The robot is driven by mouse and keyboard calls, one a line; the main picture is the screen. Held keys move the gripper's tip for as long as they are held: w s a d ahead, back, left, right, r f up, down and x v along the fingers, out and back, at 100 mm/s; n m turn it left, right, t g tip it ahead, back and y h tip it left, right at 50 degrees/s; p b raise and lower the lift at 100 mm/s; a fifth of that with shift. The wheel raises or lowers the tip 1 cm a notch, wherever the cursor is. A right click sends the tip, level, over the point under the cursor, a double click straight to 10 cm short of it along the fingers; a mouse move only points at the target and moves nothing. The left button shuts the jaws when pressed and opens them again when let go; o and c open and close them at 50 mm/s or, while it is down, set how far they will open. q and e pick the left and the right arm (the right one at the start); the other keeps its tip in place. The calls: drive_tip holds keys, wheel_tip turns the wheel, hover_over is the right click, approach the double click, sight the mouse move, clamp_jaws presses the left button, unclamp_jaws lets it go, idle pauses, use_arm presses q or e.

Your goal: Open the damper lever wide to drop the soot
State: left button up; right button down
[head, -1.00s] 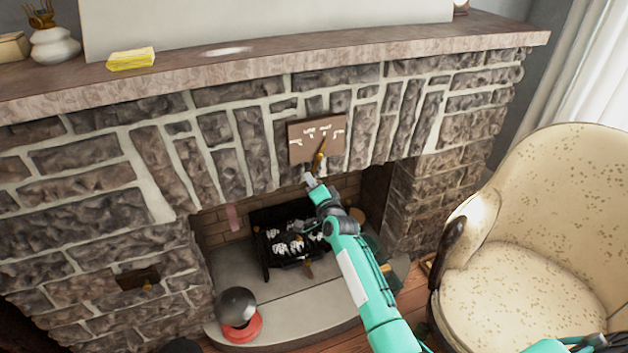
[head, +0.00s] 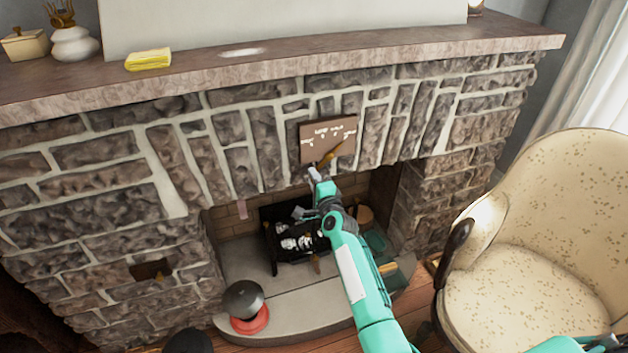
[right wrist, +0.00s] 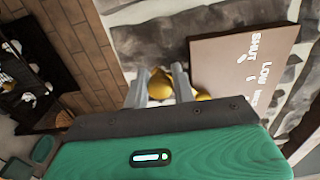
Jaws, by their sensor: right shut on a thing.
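The damper plate (head: 316,133) is a brown panel with white lettering on the stone above the firebox. In the right wrist view the plate (right wrist: 225,50) shows "SHUT" and "LOW", with more lettering partly cut off. The brass damper lever (head: 331,155) slants across the plate's lower part, its lower end toward the left. My right gripper (head: 313,173) is at that lower end, shut on the lever. In the right wrist view a yellow knob (right wrist: 160,83) sits between its two fingers (right wrist: 163,86). My left gripper is out of view. I can make out no falling soot.
A black grate (head: 270,250) with whitish pieces stands in the firebox below. A dark round-topped object on a red base (head: 248,319) stands on the hearth (head: 290,318). A cream armchair (head: 530,290) fills the right side. The mantel (head: 330,55) overhangs above.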

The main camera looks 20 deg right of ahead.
drive_tip(key=shift+d+r, duration=0.3)
drive_tip(key=shift+d, duration=0.05)
drive_tip(key=c, duration=1.5)
unclamp_jaws()
drive_tip(key=shift+o, duration=1.3)
drive_tip(key=shift+d+f, duration=0.15)
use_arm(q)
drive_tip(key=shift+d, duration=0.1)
use_arm(e)
drive_tip(key=shift+s+a+f, duration=0.1)
drive_tip(key=shift+s+a, duration=0.05)
drive_tip(key=shift+a, duration=0.1)
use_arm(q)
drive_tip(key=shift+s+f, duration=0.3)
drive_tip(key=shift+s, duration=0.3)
use_arm(e)
drive_tip(key=s, duration=1.3)
drive_tip(key=shift+s+d, duration=0.25)
drive_tip(key=shift+d, duration=0.15)
